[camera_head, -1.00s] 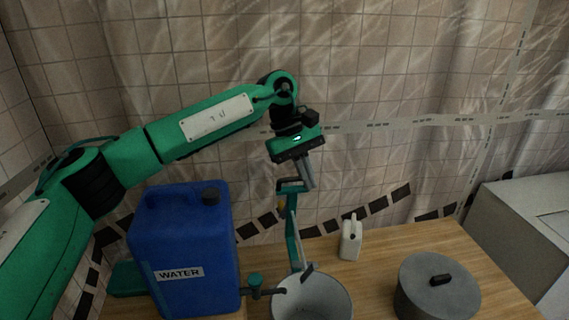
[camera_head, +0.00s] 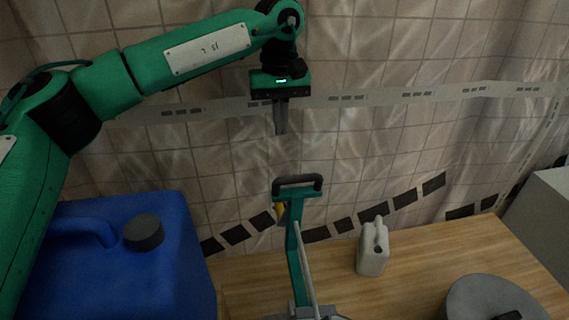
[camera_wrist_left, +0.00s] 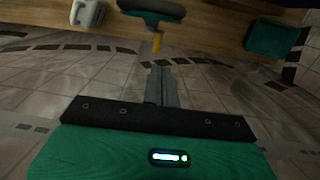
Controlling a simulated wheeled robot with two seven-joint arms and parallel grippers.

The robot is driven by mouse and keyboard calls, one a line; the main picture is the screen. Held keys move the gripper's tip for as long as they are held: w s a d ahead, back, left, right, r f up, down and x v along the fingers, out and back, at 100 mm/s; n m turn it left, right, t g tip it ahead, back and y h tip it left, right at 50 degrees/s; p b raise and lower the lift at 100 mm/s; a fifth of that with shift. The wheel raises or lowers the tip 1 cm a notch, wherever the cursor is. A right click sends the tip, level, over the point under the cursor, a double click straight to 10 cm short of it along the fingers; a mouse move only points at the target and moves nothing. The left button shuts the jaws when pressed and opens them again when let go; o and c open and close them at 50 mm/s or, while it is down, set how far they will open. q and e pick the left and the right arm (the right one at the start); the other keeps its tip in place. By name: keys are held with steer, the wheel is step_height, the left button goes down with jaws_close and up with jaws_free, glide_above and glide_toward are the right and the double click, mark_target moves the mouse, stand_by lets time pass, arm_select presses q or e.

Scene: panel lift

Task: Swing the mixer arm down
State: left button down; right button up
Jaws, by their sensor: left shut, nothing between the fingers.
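The mixer arm (camera_head: 295,250) is a green, upright bar with a dark grip handle (camera_head: 297,182) across its top and a yellow part just below. It stands raised over the table. In the left wrist view the dark handle (camera_wrist_left: 152,9) and the yellow part (camera_wrist_left: 156,42) show at the top, ahead of the fingers. My left gripper (camera_head: 281,132) points down above the handle, with a visible gap between them. Its fingers are shut and empty, also in the wrist view (camera_wrist_left: 162,72). The mixer's lower end is cut off by the picture's bottom edge. My right gripper is not in view.
A blue water container (camera_head: 120,265) stands at the left, below my left arm. A small white jug (camera_head: 373,248) stands right of the mixer arm, and a grey lidded pot (camera_head: 490,300) at the front right. A tiled, curtained wall is behind the wooden table (camera_head: 430,262).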

arm_select(q)
steer(key=shift+s+r, duration=0.1)
steer(key=shift+s, duration=0.05)
steer(key=p, duration=0.5)
glide_above(285, 189)
step_height(285, 189, down, 8)
steer(key=shift+w+a+f, duration=0.1)
steer(key=shift+w+f, duration=0.1)
steer(key=shift+w, duration=0.2)
steer(key=shift+w, duration=0.1)
